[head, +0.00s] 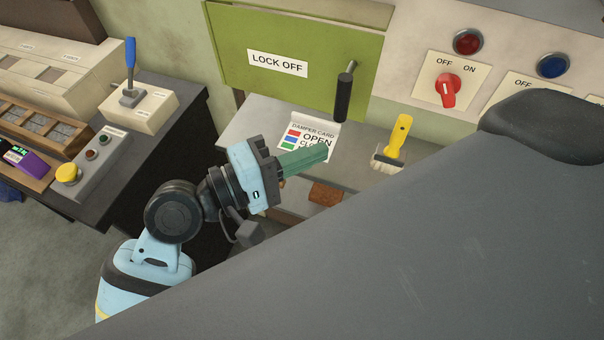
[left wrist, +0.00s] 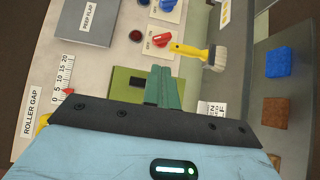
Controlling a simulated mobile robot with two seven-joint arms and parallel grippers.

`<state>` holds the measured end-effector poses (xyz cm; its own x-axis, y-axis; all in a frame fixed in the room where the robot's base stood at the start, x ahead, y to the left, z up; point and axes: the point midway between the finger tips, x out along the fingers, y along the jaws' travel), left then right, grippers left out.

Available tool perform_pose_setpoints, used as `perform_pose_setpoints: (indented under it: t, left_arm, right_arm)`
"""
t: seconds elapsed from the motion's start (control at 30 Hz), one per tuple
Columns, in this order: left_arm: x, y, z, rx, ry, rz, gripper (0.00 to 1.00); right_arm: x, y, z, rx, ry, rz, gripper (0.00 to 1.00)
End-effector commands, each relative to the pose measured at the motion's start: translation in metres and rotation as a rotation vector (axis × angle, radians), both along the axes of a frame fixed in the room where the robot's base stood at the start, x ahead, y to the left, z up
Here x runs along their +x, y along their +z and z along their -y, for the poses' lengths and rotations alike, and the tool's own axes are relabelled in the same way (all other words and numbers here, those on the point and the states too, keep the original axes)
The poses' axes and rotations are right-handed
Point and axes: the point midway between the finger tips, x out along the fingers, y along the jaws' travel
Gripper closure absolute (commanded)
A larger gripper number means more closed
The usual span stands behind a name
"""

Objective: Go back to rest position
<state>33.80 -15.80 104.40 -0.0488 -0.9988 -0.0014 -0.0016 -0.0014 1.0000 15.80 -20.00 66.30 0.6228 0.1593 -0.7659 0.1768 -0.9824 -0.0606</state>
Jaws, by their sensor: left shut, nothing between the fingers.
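My left gripper (head: 318,153) reaches in from the left in the head view, its green fingers shut with nothing between them. It is above the grey shelf, in front of the damper card (head: 304,138), and covers part of the card's lettering. In the left wrist view the shut fingers (left wrist: 164,78) point toward the green lock-off panel (left wrist: 122,80). My right gripper does not show. A large dark grey part of my own body fills the lower right of the head view.
A yellow-handled brush (head: 396,142) lies on the shelf, right of the gripper. A black handle (head: 344,98) sticks out from the green panel (head: 290,28). A red switch (head: 447,90) is on the wall. A blue-lever box (head: 138,104) and a yellow-button box (head: 92,160) stand on the left bench.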

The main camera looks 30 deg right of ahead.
Motion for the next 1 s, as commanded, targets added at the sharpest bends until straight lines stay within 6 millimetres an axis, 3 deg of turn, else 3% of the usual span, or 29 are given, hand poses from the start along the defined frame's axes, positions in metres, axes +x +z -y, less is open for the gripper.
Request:
perform_pose_setpoints:
  t: [0.3,0.77,0.87,1.0]
  left_arm:
    - [-0.027,-0.001,-0.022,0.001,0.0,-0.001,1.0]
    - [-0.029,-0.001,-0.024,0.001,0.001,-0.001,1.0]
    - [-0.029,-0.006,-0.027,0.011,0.014,0.015,1.0]
    - [-0.03,-0.032,-0.042,0.074,0.077,0.085,1.0]
  right_arm:
    - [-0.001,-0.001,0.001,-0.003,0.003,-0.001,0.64]
    - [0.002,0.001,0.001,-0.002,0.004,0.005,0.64]
    - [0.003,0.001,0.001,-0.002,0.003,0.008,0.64]
    - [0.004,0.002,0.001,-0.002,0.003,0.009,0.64]
